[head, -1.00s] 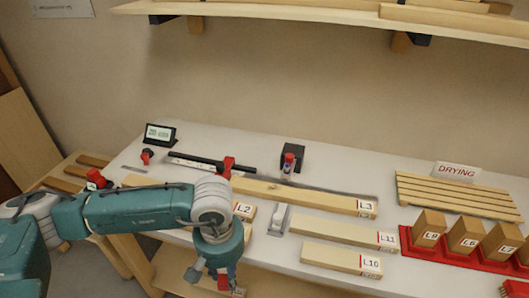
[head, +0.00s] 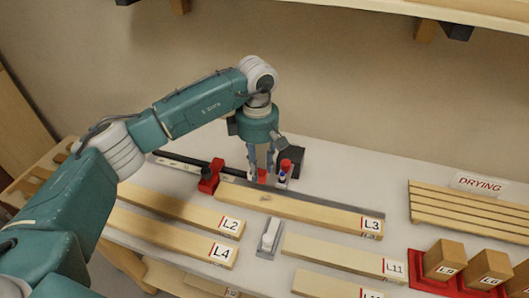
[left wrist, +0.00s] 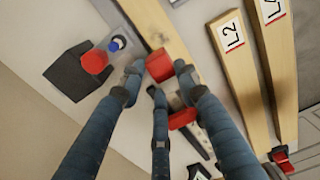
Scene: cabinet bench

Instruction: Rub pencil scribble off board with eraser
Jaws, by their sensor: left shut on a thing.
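My left gripper (head: 262,168) points down above the far edge of the board labelled L3 (head: 320,216), near its left part. It is shut on a small red block (head: 262,177), which looks like the eraser. In the left wrist view the red block (left wrist: 159,65) shows between my fingertips (left wrist: 158,82), over the pale wood of the board (left wrist: 163,25). A small dark patch (head: 266,197) shows on the board, perhaps the scribble or a knot. Whether the block touches the wood I cannot tell. My right gripper is not in view.
A red clamp (head: 210,177) stands just left of my gripper. A black holder (head: 291,162) with red and blue items is close on the right. Boards L2 (head: 180,208), L4 (head: 175,238) and L11 (head: 340,257) lie nearer. A drying rack (head: 465,212) is at right.

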